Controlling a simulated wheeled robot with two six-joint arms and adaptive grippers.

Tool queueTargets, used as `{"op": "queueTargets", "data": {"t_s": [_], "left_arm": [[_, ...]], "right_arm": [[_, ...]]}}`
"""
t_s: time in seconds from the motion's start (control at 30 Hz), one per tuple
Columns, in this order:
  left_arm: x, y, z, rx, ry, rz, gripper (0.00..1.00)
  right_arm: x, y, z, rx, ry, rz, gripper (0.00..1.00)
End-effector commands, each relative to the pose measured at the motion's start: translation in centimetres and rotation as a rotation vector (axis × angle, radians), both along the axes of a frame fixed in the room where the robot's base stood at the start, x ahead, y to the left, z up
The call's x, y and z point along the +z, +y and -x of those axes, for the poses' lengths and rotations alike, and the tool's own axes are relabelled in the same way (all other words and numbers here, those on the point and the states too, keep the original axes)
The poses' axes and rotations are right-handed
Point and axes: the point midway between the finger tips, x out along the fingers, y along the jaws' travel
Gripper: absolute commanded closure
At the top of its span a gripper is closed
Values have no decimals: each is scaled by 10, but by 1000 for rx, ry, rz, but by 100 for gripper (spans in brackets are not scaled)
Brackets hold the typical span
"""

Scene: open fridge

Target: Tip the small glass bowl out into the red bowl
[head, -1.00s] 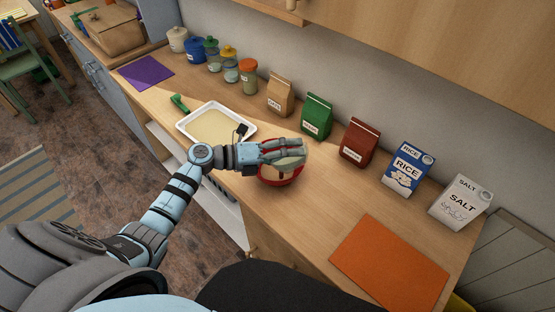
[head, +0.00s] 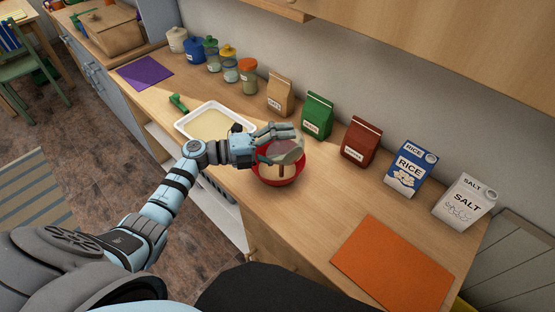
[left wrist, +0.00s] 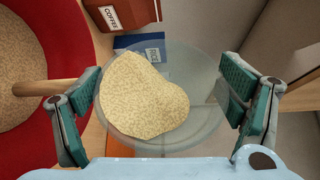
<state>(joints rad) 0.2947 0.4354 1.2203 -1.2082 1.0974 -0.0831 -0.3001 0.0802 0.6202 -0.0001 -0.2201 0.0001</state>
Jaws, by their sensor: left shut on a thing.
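The small glass bowl (head: 290,150) is clear and tilted above the red bowl (head: 279,181) on the counter. My left gripper (head: 282,136) is shut on the glass bowl, with a finger at either side of it in the left wrist view (left wrist: 160,92). That view shows the glass bowl (left wrist: 203,125) holding a heap of pale tan grain (left wrist: 140,98) gathered toward one side. The red bowl (left wrist: 78,40) lies at its left, with similar tan grain and a wooden handle (left wrist: 45,88) in it. My right gripper is not in view.
A white tray (head: 233,134) of pale stuff stands left of the red bowl. Behind are brown, green and red bags (head: 359,142), then rice (head: 411,168) and salt (head: 463,200) boxes. An orange mat (head: 392,263) lies on clear counter at the front right.

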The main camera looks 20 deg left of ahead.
Motion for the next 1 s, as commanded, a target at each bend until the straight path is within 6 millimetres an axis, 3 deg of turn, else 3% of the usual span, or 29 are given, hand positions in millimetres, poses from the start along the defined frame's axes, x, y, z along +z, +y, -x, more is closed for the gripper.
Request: {"op": "queueTargets", "data": {"t_s": [0.4, 0.6, 1.0], "left_arm": [[-1, 2, -1, -1, 28, 45, 48], [-3, 10, -7, 1, 118, 191, 48], [0, 12, -8, -1, 139, 228, 48]], "right_arm": [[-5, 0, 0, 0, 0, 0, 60], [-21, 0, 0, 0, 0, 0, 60], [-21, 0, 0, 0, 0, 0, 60]]}}
